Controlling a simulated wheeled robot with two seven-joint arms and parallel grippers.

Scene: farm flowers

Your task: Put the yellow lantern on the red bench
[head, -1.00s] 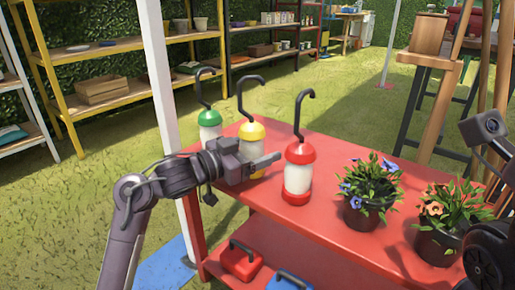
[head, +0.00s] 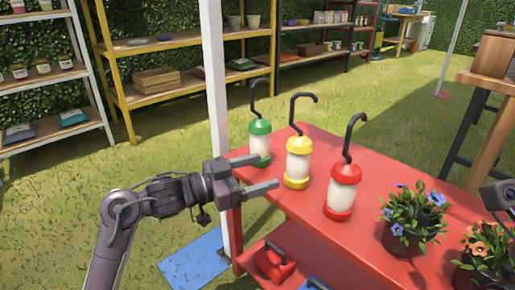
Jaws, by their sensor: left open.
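The yellow lantern (head: 298,162) stands upright on the red bench (head: 385,178), with a black hook on top. It is between a green lantern (head: 260,142) at its left and a red lantern (head: 342,190) at its right. My left gripper (head: 268,173) is open and empty at the bench's left end. Its two fingers point right toward the lanterns, and the fingertips are a little left of the yellow lantern, apart from it in the picture. Only part of my right arm shows at the right edge; its gripper is not visible.
Two potted flower plants stand on the bench at the right, one blue-flowered (head: 408,215) and one orange-flowered (head: 482,255). A white post (head: 216,110) rises beside the bench's left end. A red case (head: 274,260) lies on the lower shelf. Grass is open at the left.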

